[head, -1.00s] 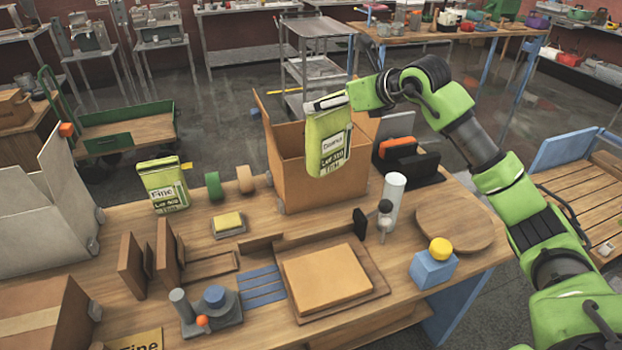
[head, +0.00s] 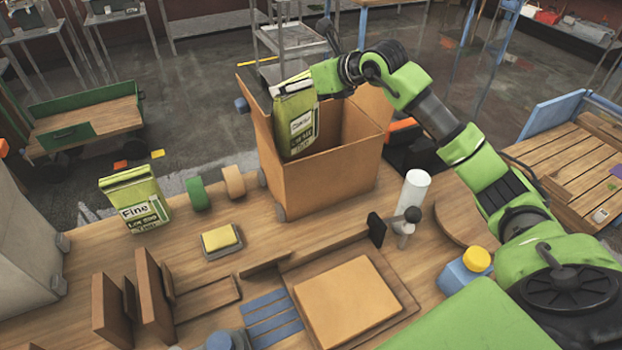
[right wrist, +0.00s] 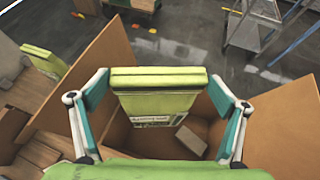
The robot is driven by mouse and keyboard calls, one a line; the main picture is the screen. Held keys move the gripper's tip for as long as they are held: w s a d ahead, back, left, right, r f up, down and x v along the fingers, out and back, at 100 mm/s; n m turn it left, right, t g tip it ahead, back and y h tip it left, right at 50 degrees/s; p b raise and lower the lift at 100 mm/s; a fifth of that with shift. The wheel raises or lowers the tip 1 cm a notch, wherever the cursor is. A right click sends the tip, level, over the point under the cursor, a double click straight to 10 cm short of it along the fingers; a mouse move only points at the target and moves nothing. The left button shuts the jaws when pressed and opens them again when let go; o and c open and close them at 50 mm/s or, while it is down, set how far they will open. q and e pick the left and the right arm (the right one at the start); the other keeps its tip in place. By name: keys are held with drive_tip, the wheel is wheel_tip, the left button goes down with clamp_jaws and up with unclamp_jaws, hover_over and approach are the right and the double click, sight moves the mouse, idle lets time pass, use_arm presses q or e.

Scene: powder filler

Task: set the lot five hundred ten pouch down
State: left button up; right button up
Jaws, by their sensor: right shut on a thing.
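The lot 510 pouch (head: 296,122) is light green with a pale printed label. My right gripper (head: 296,84) is shut on its top edge and holds it upright, slightly tilted. The pouch hangs at the left part of the mouth of an open cardboard box (head: 325,180); I cannot tell if it touches the box. In the right wrist view the pouch (right wrist: 157,100) sits between the two fingers, with the box interior below it. My left gripper is not in view.
Another green pouch marked Fine (head: 137,202) stands on the bench at left. A white cylinder (head: 412,197) is right of the box.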

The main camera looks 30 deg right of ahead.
sight(303, 105)
drive_tip(key=f, duration=0.2)
drive_tip(key=f+b, duration=0.1)
drive_tip(key=f, duration=0.3)
drive_tip(key=shift+s, duration=0.3)
wheel_tip(303, 105, down, 6)
drive_tip(key=shift+w+f+p, duration=0.1)
drive_tip(key=shift+f+p, duration=0.1)
drive_tip(key=shift+p, duration=0.5)
wheel_tip(303, 105, down, 4)
drive_tip(key=shift+f+p, duration=0.1)
drive_tip(key=shift+p, duration=0.4)
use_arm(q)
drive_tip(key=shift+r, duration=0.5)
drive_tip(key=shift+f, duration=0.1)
use_arm(e)
drive_tip(key=o, duration=1.6)
drive_tip(key=shift+f, duration=0.15)
drive_tip(key=shift+c, duration=0.2)
